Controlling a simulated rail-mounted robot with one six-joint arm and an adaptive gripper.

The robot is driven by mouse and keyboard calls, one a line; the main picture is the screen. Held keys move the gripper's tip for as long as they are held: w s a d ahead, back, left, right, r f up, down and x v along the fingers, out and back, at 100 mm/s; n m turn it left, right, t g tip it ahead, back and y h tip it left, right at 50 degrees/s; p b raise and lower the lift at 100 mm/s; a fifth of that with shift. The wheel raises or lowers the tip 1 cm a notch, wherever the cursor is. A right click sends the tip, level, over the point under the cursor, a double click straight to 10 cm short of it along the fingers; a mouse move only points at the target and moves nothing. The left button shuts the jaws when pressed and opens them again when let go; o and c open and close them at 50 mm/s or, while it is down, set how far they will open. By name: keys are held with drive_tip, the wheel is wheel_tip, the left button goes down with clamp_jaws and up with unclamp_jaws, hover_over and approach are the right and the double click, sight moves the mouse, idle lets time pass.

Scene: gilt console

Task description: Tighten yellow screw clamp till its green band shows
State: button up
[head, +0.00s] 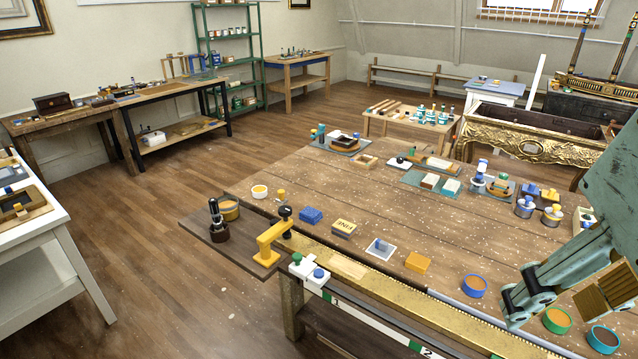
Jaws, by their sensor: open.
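The yellow screw clamp (270,243) stands near the left end of the workbench, at the near edge. It sits over the end of a long gilt strip (400,296). A black knob (285,212) tops its upright screw. I cannot make out a green band on the clamp at this size. My gripper (513,308) is at the right, low over the bench by the blue- and green-rimmed pots. It is open and well apart from the clamp, and the arm partly hides its jaws.
Pots (474,286) stand near my gripper.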

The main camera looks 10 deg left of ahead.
drive_tip(key=w+a+r+n+p, duration=0.1)
drive_tip(key=w+a+r+n, duration=0.1)
drive_tip(key=w, duration=0.3)
drive_tip(key=w+a+r+n+p, duration=0.1)
drive_tip(key=w+a+r+n, duration=0.1)
drive_tip(key=w, duration=0.3)
drive_tip(key=w+a+r+n+p, duration=0.1)
drive_tip(key=w+a+r+n, duration=0.1)
drive_tip(key=w+n, duration=0.2)
drive_tip(key=shift+w+a+g, duration=0.25)
drive_tip(key=shift+w+g, duration=0.15)
drive_tip(key=shift+w, duration=0.25)
drive_tip(key=shift+c, duration=1.4)
drive_tip(key=n+g+p, duration=0.3)
drive_tip(key=n+p, duration=0.6)
drive_tip(key=n, duration=1.5)
hover_over(284, 209)
wheel_tip(284, 209, down, 17)
drive_tip(key=shift+f+p, duration=0.35)
drive_tip(key=shift+f, duration=6.5)
drive_tip(key=shift+c, duration=0.2)
